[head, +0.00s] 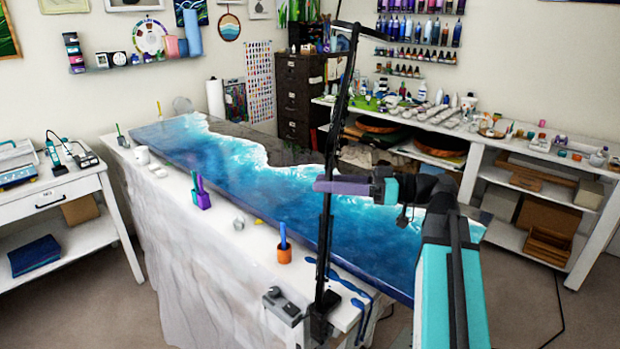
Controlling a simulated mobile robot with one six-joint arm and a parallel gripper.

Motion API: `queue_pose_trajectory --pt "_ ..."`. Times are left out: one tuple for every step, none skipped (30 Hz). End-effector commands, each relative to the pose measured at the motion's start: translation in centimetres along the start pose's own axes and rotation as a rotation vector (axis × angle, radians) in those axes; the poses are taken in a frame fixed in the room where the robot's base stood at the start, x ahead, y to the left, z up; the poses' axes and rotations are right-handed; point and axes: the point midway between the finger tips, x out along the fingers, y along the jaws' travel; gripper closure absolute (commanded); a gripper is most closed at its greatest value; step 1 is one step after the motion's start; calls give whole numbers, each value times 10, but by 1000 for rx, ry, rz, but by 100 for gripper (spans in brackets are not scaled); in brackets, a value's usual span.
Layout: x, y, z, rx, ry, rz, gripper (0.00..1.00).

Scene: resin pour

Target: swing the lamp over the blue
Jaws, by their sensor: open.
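The lamp's thin black stand (326,225) rises from a clamp at the near edge of the table, leaning slightly right. A short black arm (368,31) branches off near its top. The lamp head cannot be made out. The blue (205,150) is glossy ocean-like resin with white foam lines on a long dark panel, running from far left to near right. My gripper (319,186) is open and points left above the panel. Its purple-grey fingers overlap the stand in the picture. I cannot tell whether they touch it or pass around it.
Cups with tools, including an orange cup (284,255) and a purple cup (202,199), stand along the near table edge. A small grey device (282,305) sits by the clamp. Shelving (500,178) is behind at right; a white side table (60,188) is at left.

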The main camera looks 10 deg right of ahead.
Motion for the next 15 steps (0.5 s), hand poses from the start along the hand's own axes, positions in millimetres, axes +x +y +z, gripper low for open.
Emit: queue_pose_trajectory --pt "7 -2 -1 0 0 -2 53" --pt "11 -2 -1 0 -1 -3 53" --pt "16 -2 -1 -1 -1 -3 53" --pt "19 -2 -2 -1 0 -2 53" --pt "22 -1 -2 -1 0 -2 53" --pt "26 -2 -2 -1 0 -2 53" --pt "29 -2 -2 -1 0 -3 53" --pt "31 -2 -1 -1 0 -3 53" --pt "34 -1 -1 -1 0 -2 53" --pt "35 -1 -1 -1 0 -2 53" --pt "37 -1 -1 -1 0 -1 53" --pt "39 -1 -1 0 0 -1 53" --pt "40 -1 -1 0 0 -1 53" --pt "41 -1 0 0 0 -1 53" --pt "42 -1 0 0 0 -1 53"
